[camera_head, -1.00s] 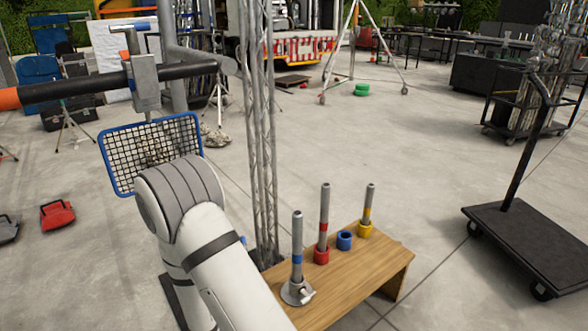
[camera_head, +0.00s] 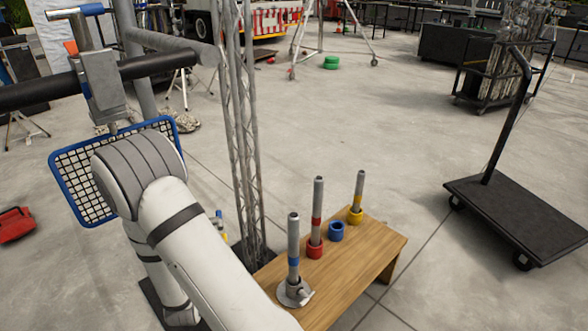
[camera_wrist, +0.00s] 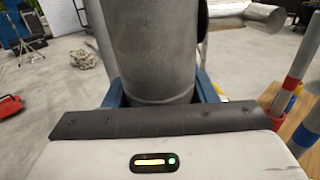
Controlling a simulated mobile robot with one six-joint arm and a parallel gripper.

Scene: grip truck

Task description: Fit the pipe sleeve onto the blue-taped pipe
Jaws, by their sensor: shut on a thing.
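In the wrist view my gripper (camera_wrist: 160,92) is shut on a wide grey metal tube (camera_wrist: 155,48), with a blue finger on each side. I take this tube to be the pipe sleeve; its far end is out of view. In the head view my gripper and the tube are hidden or cannot be made out behind my arm. The blue-taped pipe (camera_head: 293,235) stands upright at the near-left end of the wooden bench, in a round grey base (camera_head: 294,293). My gripper is left of the bench, apart from the pipe.
On the bench (camera_head: 345,285) stand a red-taped pipe (camera_head: 317,205), a yellow-taped pipe (camera_head: 360,190) and an empty blue ring (camera_head: 336,232). A lattice truss (camera_head: 240,150) rises behind the bench's left end. A black trolley (camera_head: 515,215) stands right. Floor between is clear.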

